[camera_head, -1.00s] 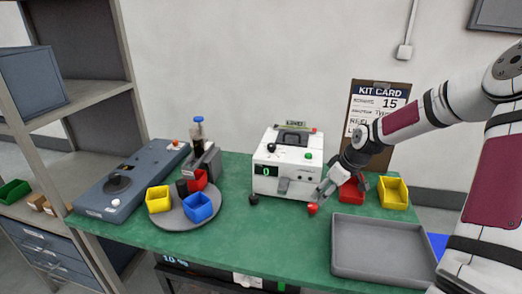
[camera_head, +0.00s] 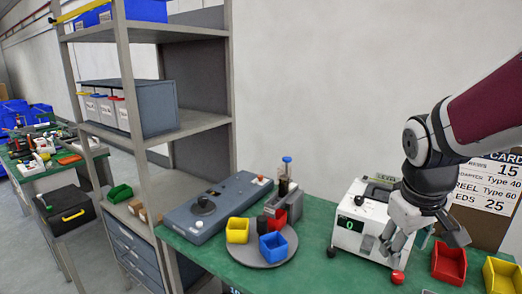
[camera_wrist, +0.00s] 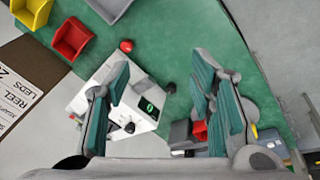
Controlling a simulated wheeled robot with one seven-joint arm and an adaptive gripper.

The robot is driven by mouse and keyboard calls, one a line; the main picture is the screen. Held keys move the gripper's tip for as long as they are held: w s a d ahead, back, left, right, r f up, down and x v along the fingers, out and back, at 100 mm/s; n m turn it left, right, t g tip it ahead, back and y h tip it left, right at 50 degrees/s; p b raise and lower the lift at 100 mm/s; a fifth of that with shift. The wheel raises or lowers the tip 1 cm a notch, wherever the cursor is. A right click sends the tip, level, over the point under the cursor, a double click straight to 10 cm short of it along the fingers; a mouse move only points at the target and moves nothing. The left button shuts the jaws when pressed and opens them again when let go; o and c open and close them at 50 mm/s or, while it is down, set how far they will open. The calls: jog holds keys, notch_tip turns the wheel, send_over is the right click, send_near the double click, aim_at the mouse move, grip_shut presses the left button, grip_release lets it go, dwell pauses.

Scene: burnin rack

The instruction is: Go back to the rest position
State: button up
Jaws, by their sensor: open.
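My gripper (camera_head: 418,240) is open and empty at the right of the head view, in front of the white box-shaped device (camera_head: 358,214) with a green display, above the table. In the wrist view its two teal-padded fingers (camera_wrist: 163,100) stand wide apart. The white device (camera_wrist: 146,105) shows between and beside the fingers, below them. Nothing is held. A red knob (camera_head: 397,277) sits in front of the device, under the gripper.
The green table (camera_head: 318,215) holds a round grey tray (camera_head: 262,262) with small bins, a blue-grey machine (camera_head: 218,207), a red bin (camera_head: 449,263) and a yellow bin (camera_head: 502,276). A shelf rack (camera_head: 220,100) stands left. A kit card (camera_head: 495,185) is behind the gripper.

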jog(key=s+a+r+m+t+y, duration=0.1)
jog(key=s+a+r, duration=0.1)
jog(key=s+a, duration=0.2)
jog(key=s+a+r+m+t+y, duration=0.1)
jog(key=s+a+r, duration=0.2)
jog(key=s, duration=0.7)
jog(key=shift+s+a+r+m+t, duration=0.2)
jog(key=shift+s+a+m+t, duration=0.1)
jog(key=shift+a, duration=0.25)
